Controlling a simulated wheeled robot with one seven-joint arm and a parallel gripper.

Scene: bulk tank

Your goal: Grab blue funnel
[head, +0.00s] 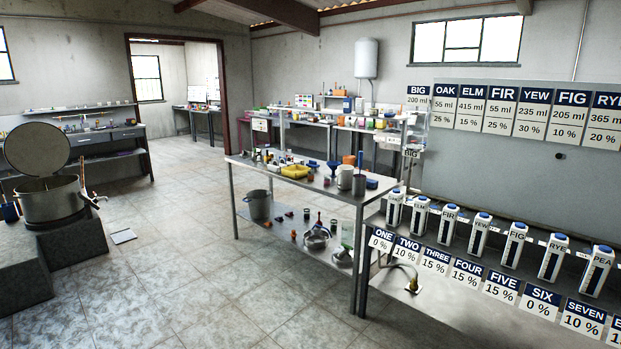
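A small blue shape that looks like the blue funnel (333,166) stands on the top of the metal table (232,196) in the middle of the head view. It is small at this distance, so its exact shape is hard to make out. A grey pot stands close to its right. My gripper is not in view.
Yellow tray (295,171), grey pots (345,178) and a blue item (372,184) share the tabletop. A bucket (259,205) and bowls sit on its lower shelf. A bench with labelled bottles (516,244) stands right. An open tank (50,200) stands left. Tiled floor (175,260) is mostly clear.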

